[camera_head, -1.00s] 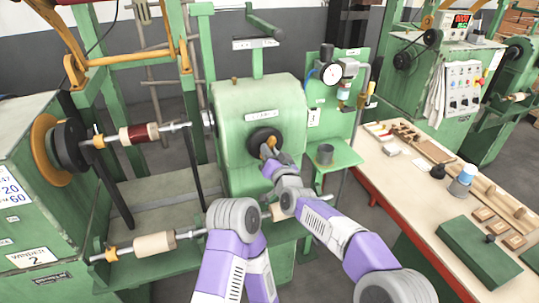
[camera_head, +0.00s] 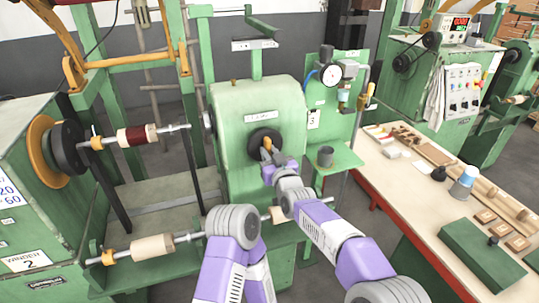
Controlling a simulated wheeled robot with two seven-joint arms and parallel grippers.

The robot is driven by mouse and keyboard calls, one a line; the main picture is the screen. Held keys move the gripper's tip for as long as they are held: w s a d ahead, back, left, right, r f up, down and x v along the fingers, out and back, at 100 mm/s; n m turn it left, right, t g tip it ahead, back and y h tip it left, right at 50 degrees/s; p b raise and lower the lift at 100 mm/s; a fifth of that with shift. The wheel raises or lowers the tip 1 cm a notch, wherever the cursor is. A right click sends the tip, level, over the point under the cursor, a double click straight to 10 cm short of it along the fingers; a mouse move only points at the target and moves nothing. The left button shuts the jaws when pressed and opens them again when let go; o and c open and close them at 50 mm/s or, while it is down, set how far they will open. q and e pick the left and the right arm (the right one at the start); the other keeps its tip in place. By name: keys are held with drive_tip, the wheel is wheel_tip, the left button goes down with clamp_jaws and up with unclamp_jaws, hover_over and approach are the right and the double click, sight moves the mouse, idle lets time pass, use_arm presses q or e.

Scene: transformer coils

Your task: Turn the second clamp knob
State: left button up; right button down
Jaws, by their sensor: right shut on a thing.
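A round black knob (camera_head: 257,134) with an orange piece at its centre sits on the front of the green rounded housing (camera_head: 235,108). My right gripper (camera_head: 267,150) reaches it from below right and is shut on the orange piece, which its fingers partly hide. My left arm rises at the bottom centre and bends at a grey joint; its gripper is not visible. Two more orange clamp pieces sit on the left shafts, an upper one (camera_head: 97,143) and a lower one (camera_head: 108,257).
The upper shaft carries a dark red coil (camera_head: 137,135), the lower a pale wooden core (camera_head: 153,247). A gauge (camera_head: 331,75) and a grey cup (camera_head: 325,156) are right of the housing. A workbench (camera_head: 410,180) holds wooden parts and a green box (camera_head: 478,252).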

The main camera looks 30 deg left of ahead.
idle(0.3)
drive_tip(key=c, duration=1)
unclamp_jaws()
drive_tip(key=shift+c, duration=0.2)
drive_tip(key=v, duration=0.7)
drive_tip(key=shift+s+d, duration=0.2)
